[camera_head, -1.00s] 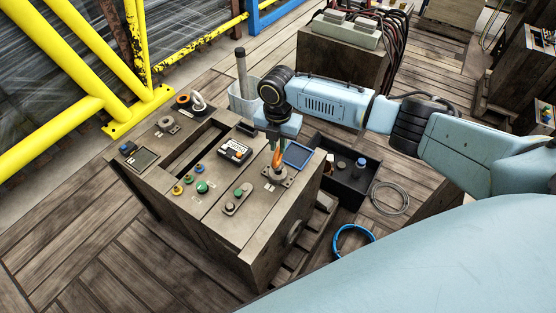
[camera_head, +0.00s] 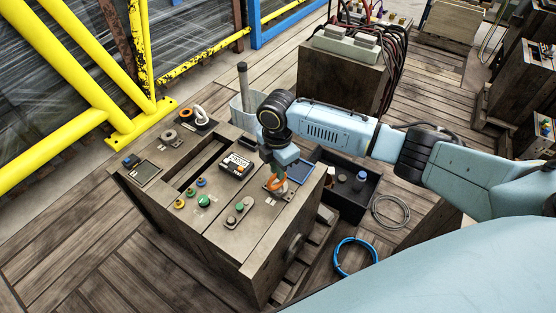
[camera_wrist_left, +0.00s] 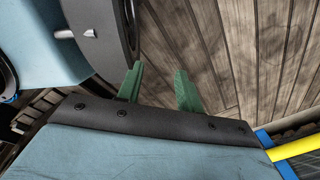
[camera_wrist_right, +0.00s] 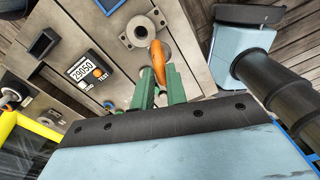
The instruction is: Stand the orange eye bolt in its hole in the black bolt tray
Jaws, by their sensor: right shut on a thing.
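My right gripper (camera_head: 275,178) is shut on the orange eye bolt (camera_wrist_right: 158,62), at the near right part of the bench top. My left gripper (camera_wrist_left: 158,85) is open and empty, over wooden floor.
The bench top (camera_head: 215,222) holds a numbered display (camera_head: 236,164), several coloured buttons and a long slot. A blue-edged dark panel (camera_head: 300,169) lies right of the gripper. A black bin (camera_head: 340,198) with bottles stands right of the bench. A blue hose coil (camera_head: 355,257) lies on the floor.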

